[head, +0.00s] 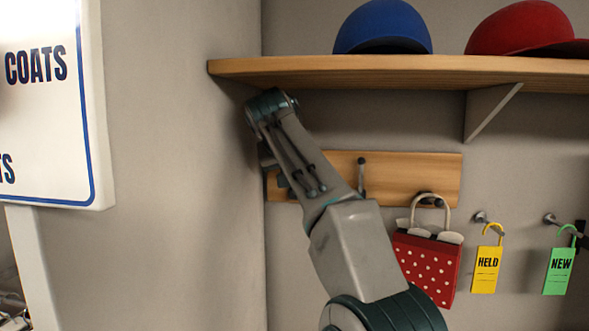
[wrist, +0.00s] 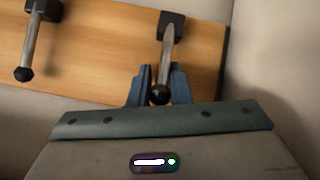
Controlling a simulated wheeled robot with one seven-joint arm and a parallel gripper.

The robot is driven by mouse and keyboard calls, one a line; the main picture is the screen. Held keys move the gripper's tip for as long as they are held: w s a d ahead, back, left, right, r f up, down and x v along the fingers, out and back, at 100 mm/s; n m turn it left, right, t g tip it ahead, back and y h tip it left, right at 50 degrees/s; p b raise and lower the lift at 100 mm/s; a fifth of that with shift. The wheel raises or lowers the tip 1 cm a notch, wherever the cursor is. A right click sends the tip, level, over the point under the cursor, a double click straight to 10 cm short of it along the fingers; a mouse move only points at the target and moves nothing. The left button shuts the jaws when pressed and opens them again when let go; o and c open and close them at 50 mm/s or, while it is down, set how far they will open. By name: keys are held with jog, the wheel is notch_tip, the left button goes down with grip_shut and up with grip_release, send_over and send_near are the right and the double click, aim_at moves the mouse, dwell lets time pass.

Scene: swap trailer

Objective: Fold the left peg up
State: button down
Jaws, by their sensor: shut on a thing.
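A wooden peg board (head: 410,170) is on the back wall under the shelf and also shows in the wrist view (wrist: 100,50). In the wrist view my gripper (wrist: 160,88) is shut on the left peg (wrist: 167,45), a grey rod with a black mount and black ball tip, near the board's end. The blue fingers stand on either side of the rod, close to the ball. In the head view my arm hides this peg and most of my gripper. The middle peg (head: 361,175) is free and also shows in the wrist view (wrist: 28,45).
A red dotted bag (head: 430,265) hangs right of the middle peg. Yellow (head: 486,268) and green (head: 559,270) tags hang farther right. A wooden shelf (head: 400,70) with a blue cap (head: 383,28) and a red cap (head: 525,30) is above. The side wall is close on the left.

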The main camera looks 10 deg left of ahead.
dwell(0.6)
jog(key=c, duration=1.3)
grip_release()
jog(key=shift+c, duration=0.2)
jog(key=shift+s+r, duration=0.1)
jog(key=shift+r, duration=0.05)
jog(key=s+a+b, duration=0.1)
jog(key=s+b, duration=0.4)
jog(key=s, duration=0.7)
jog(key=shift+s+a+r+b, duration=0.2)
jog(key=shift+s+r+b, duration=0.05)
jog(key=shift+s+b, duration=0.05)
